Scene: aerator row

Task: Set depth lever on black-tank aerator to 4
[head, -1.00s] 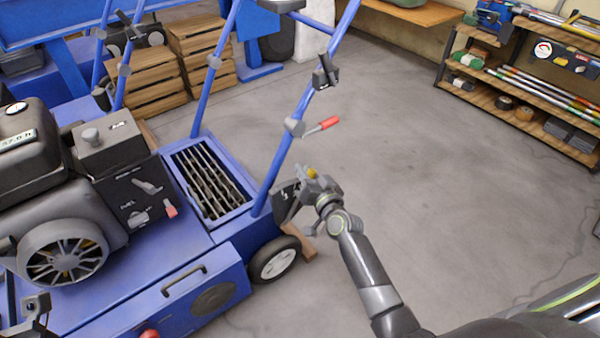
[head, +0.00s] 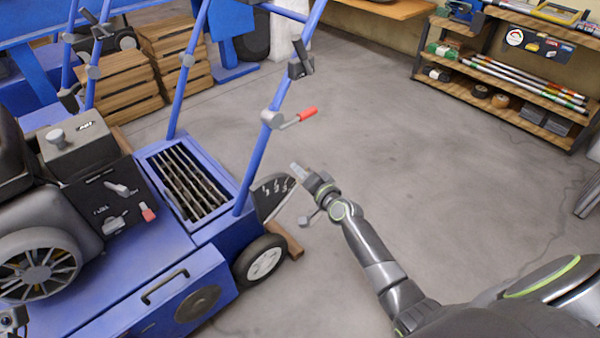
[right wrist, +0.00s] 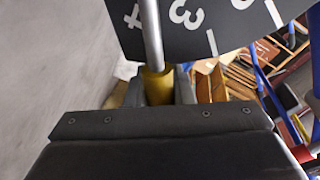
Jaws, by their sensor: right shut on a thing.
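The aerator (head: 215,268) is a blue machine with a dark engine at left. Its dark depth plate (head: 270,192) stands above the rear wheel; its white marks are too small to read there. In the right wrist view the plate (right wrist: 165,42) shows the numerals 4, 3 and 2. The depth lever (right wrist: 152,35) is a grey rod with a brass-coloured grip (right wrist: 158,86). The rod crosses the plate just right of the 4, left of the 3; no tick shows at the 4. My right gripper (head: 300,171) is shut on the lever's grip. My left gripper is out of view.
A red-tipped lever (head: 305,114) juts from the blue handlebar (head: 262,150) above my right gripper. The rear wheel (head: 262,264) and a wooden block (head: 288,241) are below it. The concrete floor (head: 400,150) to the right is clear up to a shelf (head: 510,105).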

